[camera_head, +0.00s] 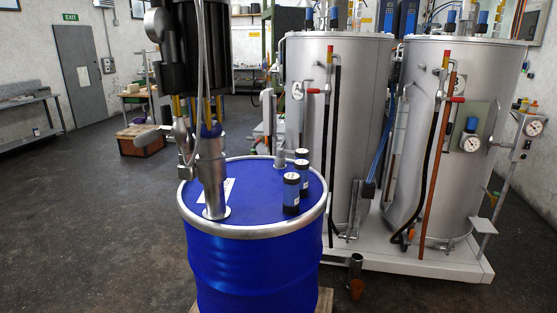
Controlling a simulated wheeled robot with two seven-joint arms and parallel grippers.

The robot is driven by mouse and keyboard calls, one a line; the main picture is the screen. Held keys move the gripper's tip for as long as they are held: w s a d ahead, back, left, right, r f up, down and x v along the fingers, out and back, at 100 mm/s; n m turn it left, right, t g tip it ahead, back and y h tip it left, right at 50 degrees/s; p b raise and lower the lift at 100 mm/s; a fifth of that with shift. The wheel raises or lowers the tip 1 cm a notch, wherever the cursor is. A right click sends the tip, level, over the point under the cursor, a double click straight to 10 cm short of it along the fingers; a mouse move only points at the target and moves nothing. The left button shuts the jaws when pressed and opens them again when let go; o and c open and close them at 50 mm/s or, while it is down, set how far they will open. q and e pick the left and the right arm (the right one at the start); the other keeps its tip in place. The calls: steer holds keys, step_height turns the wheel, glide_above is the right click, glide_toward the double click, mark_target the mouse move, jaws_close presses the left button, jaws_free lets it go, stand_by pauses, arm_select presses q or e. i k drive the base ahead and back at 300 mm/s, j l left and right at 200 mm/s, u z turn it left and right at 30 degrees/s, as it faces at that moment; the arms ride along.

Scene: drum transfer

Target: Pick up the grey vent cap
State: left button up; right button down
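A small grey upright fitting (280,158) stands on the lid near the back rim of the blue drum (250,262). It may be the grey vent cap, but it is too small to tell for sure. Two dark cylinders with pale bands stand on the lid to its right and front, a nearer one (291,194) and a farther one (302,172). A metal pump (212,175) with a black motor on top stands upright in the left part of the lid. Neither of my grippers shows in the head view.
Two large steel tanks, a left one (338,110) and a right one (470,130), stand on a white platform (420,262) behind the drum. A metal tube (354,270) and an orange-brown cup (357,290) are low beside the platform. The floor at left is open.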

mark_target(280, 161)
steer(key=i+l+z, duration=0.25)
steer(key=l+z, duration=0.15)
steer(key=i+l+z, duration=0.35)
steer(key=l, duration=0.25)
steer(key=i+l+z, duration=0.75)
steer(key=i+u, duration=0.25)
steer(key=i, duration=0.2)
steer(key=i+l+u, duration=0.25)
steer(key=i, duration=0.15)
steer(key=i+u, duration=0.2)
steer(key=u, duration=0.25)
steer(key=i+u, duration=0.2)
steer(key=u, duration=0.2)
steer(key=i+u, duration=0.2)
steer(key=u, duration=0.25)
steer(key=i+l+u, duration=0.15)
steer(key=u, duration=0.25)
steer(key=i+l+u, duration=0.15)
steer(key=u, duration=0.3)
